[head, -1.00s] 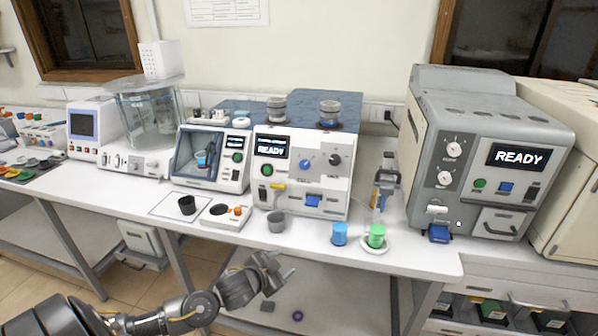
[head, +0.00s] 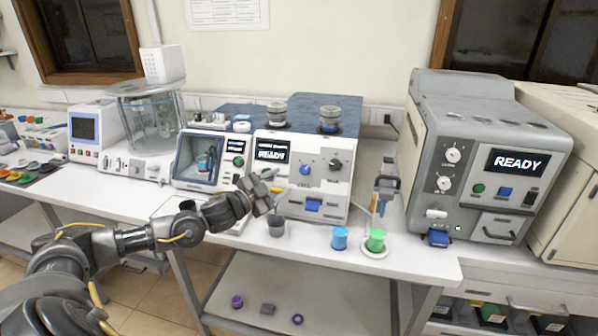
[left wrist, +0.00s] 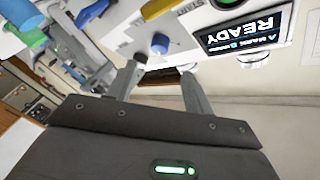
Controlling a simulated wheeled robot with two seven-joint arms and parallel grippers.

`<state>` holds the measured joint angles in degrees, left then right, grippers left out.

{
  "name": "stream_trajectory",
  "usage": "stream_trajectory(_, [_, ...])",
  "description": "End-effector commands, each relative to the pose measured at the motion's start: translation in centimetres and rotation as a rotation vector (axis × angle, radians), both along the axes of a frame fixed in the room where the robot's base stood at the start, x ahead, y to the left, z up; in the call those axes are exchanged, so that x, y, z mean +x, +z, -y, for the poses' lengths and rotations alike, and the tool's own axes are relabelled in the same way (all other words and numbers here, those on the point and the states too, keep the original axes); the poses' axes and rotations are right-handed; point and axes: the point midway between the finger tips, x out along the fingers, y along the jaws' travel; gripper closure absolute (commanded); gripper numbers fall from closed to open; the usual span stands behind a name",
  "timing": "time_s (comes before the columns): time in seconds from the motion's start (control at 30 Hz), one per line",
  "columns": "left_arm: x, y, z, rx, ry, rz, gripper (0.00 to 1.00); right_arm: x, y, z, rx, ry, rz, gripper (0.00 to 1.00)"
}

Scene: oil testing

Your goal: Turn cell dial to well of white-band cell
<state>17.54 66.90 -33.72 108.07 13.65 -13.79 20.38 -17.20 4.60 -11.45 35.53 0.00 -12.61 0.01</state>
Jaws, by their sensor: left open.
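The blue cell dial (head: 305,168) is on the white front panel of the middle machine (head: 335,190), to the right of its READY screen. It also shows in the left wrist view (left wrist: 160,43), just beyond the fingertips. My left gripper (head: 279,182) is open and empty in front of this panel, left of and slightly below the dial. In the left wrist view its two fingers (left wrist: 162,68) are spread apart, with no visible contact with the dial. Two metal cells, a left one (head: 277,113) and a right one (head: 330,118), stand on the machine's top. I cannot tell their band colours clearly. My right gripper is not in view.
A black knob (head: 336,165) sits right of the dial. A blue lever (head: 313,205) is below. A grey cup (head: 276,227), blue cup (head: 339,238) and green cup (head: 376,240) stand along the table front. A grey READY machine (head: 480,150) is at right.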

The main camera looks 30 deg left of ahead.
Motion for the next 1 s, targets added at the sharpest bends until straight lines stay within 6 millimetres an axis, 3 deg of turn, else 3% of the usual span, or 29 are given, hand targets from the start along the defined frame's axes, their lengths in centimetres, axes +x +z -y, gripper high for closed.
stream_trajectory(0.2, [4.3, 0.5, 0.9, -0.003, 0.001, 0.002, 0.49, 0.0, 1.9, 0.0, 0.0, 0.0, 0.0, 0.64])
stream_trajectory(0.43, [7.5, 0.3, 1.5, -0.001, 0.001, 0.0, 0.49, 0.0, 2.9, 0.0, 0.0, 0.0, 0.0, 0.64])
stream_trajectory(0.87, [8.5, 0.0, 1.7, 0.0, 0.001, -0.001, 0.49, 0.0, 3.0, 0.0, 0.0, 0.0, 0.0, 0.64])
stream_trajectory(1.0, [8.5, 0.0, 1.7, 0.0, 0.001, -0.001, 0.64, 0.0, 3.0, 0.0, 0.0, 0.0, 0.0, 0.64])
